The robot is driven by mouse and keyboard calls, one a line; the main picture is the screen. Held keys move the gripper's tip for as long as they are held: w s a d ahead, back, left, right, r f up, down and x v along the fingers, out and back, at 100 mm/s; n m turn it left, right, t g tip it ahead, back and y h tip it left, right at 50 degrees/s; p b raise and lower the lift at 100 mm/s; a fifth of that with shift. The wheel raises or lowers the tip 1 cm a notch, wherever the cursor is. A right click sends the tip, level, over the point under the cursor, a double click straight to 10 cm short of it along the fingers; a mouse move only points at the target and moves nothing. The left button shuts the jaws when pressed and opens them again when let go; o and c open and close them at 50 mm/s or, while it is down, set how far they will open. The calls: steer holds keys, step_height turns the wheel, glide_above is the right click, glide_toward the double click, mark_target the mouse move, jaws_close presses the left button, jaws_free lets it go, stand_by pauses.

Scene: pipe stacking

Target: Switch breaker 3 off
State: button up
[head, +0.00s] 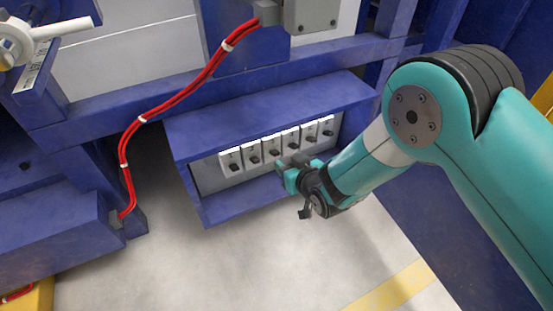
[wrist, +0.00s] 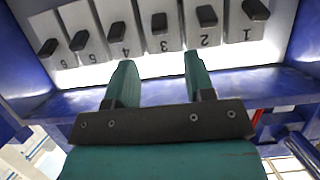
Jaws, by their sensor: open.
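Breaker 3 (wrist: 162,38) is a white module with a black toggle (wrist: 159,22) in the wrist view, its label upside down. It sits in a row between breaker 2 (wrist: 205,30) and breaker 4 (wrist: 119,44). In the head view, breaker 3 (head: 271,143) is third from the left. My gripper (wrist: 158,64) is open and empty, with two teal fingers pointing at the row. The fingers are apart from breaker 3's toggle, which lies beyond the gap between them. In the head view, my gripper (head: 285,170) is in front of the row. The toggle's on or off position is not clear.
Breaker 1 (wrist: 246,28), breaker 5 (wrist: 88,50) and breaker 6 (wrist: 57,57) share the row. A blue box frame (head: 262,108) surrounds the breakers, with a top ledge and side walls. Red cables (head: 178,97) hang at the left. The floor (head: 250,260) below is clear.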

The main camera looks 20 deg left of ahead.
mark_target(277, 154)
steer(key=b+x, duration=0.2)
steer(key=x, duration=0.4)
steer(key=shift+w+a+f+b, duration=0.15)
steer(key=shift+f+b, duration=0.2)
steer(key=shift+w+a, duration=0.45)
steer(key=c, duration=0.9)
steer(key=shift+a, duration=0.15)
jaws_close()
steer(key=shift+f, duration=0.1)
